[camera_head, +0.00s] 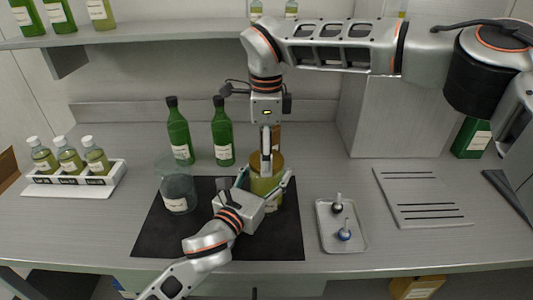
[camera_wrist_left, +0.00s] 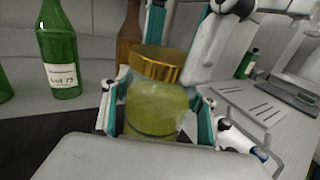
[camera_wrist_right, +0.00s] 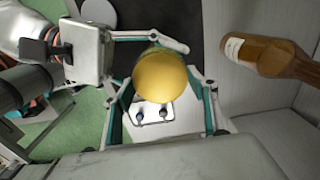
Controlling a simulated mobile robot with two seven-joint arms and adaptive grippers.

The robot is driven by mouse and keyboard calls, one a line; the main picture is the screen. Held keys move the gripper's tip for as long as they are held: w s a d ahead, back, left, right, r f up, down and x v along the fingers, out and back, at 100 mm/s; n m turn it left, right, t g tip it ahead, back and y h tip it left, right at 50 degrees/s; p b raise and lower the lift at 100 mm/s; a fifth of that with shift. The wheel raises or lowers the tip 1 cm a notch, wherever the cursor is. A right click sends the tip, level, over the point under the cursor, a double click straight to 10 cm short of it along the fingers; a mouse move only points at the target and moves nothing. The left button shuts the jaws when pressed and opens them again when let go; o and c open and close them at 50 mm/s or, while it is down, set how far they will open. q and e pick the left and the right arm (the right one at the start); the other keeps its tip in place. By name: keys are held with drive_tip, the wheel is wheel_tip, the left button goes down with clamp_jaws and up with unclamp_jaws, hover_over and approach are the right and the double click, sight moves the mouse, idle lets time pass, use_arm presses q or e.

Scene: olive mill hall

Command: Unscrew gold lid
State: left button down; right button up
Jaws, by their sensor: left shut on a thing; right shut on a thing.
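A glass jar of yellow-green contents (camera_wrist_left: 155,108) stands upright on the black mat (camera_head: 160,233) with a gold lid (camera_wrist_left: 157,63) on top. In the head view the jar (camera_head: 265,184) is partly hidden by my grippers. My left gripper (camera_head: 265,190) is shut around the jar's body from the front, one finger on each side, as the left wrist view shows. My right gripper (camera_head: 266,160) points down from above and is shut on the gold lid. In the right wrist view the lid (camera_wrist_right: 160,82) lies between its fingers. I cannot tell whether the lid has turned.
An empty-looking glass jar (camera_head: 178,194) stands left on the mat. Two green bottles (camera_head: 179,132) (camera_head: 222,135) stand behind, and a brown bottle (camera_wrist_right: 265,55) is close behind the jar. A small tray (camera_head: 341,242) holds two tools at right. A bottle rack (camera_head: 75,182) is at left.

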drive_tip(key=shift+r, duration=0.15)
drive_tip(key=shift+r, duration=0.9)
drive_tip(key=shift+r, duration=0.15)
drive_tip(key=shift+r, duration=1.95)
use_arm(q)
drive_tip(key=c, duration=0.7)
unclamp_jaws()
drive_tip(key=shift+o, duration=0.2)
drive_tip(key=shift+s, duration=0.1)
